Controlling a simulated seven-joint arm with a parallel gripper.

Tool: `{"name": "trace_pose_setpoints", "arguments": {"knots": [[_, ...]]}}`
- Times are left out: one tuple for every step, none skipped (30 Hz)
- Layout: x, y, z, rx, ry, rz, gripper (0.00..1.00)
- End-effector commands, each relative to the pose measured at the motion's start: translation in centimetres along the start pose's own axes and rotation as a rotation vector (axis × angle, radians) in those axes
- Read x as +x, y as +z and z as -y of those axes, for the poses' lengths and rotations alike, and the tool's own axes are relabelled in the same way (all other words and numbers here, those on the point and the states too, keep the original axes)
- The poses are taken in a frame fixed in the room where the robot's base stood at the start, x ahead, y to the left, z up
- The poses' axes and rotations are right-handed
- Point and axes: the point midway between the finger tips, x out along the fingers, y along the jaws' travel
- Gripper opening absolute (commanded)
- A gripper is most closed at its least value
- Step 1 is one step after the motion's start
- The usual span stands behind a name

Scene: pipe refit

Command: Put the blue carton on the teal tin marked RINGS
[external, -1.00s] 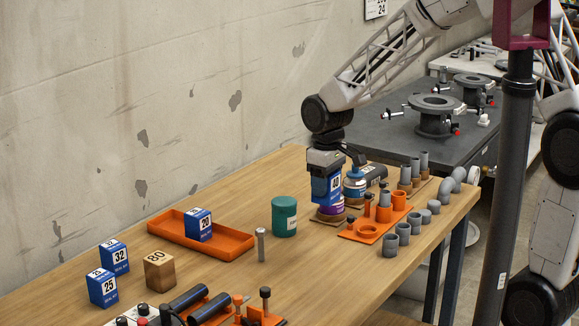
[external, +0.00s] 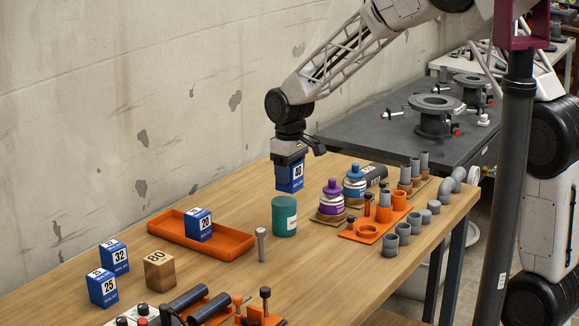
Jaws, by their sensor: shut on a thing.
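My gripper (external: 289,163) is shut on a blue carton (external: 290,180) marked 40. It holds the carton in the air, above and a little behind the teal tin in the picture. The teal tin (external: 284,217) stands upright on the bench; its label is too small to read. I cannot tell whether the carton is directly over the tin. Other blue cartons are in view: one marked 20 (external: 198,225) in the orange tray, one marked 32 (external: 114,257) and one marked 25 (external: 102,287) at the left.
The orange tray (external: 232,243) lies left of the tin, with a small grey cylinder (external: 261,244) between. A purple-labelled can (external: 332,200), a blue-topped can (external: 354,182) and grey pipe fittings (external: 390,245) stand at the right. A wooden block (external: 159,270) marked 80 stands at front left.

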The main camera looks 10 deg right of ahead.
Motion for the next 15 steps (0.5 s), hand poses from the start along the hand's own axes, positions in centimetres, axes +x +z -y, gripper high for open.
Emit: {"name": "trace_pose_setpoints", "arguments": {"knots": [[0.1,-0.6,-0.2,0.0,0.0,0.001,0.31],[0.2,-0.8,-0.2,0.0,0.0,0.001,0.31],[0.2,-1.2,-0.3,0.0,0.0,0.001,0.31],[0.1,-1.4,-0.4,0.0,0.0,0.0,0.31],[0.2,-1.6,-0.5,0.0,0.0,0.0,0.31],[0.2,-1.8,-0.5,0.0,0.0,0.0,0.31],[0.2,-1.9,-0.5,0.0,0.0,0.0,0.31],[0.2,-2.0,-0.6,0.0,0.0,0.001,0.31],[0.2,-2.0,-0.6,0.0,0.0,0.001,0.31],[0.2,-2.1,-0.6,0.0,0.0,0.001,0.31],[0.2,-2.1,-0.6,0.0,0.0,0.001,0.31],[0.2,-2.1,-0.6,0.0,0.0,0.0,0.31],[0.2,-2.1,-0.6,0.0,0.0,0.0,0.31],[0.2,-2.1,-0.6,0.0,0.0,0.0,0.31],[0.2,-2.1,-0.6,0.0,0.0,0.0,0.31]]}}
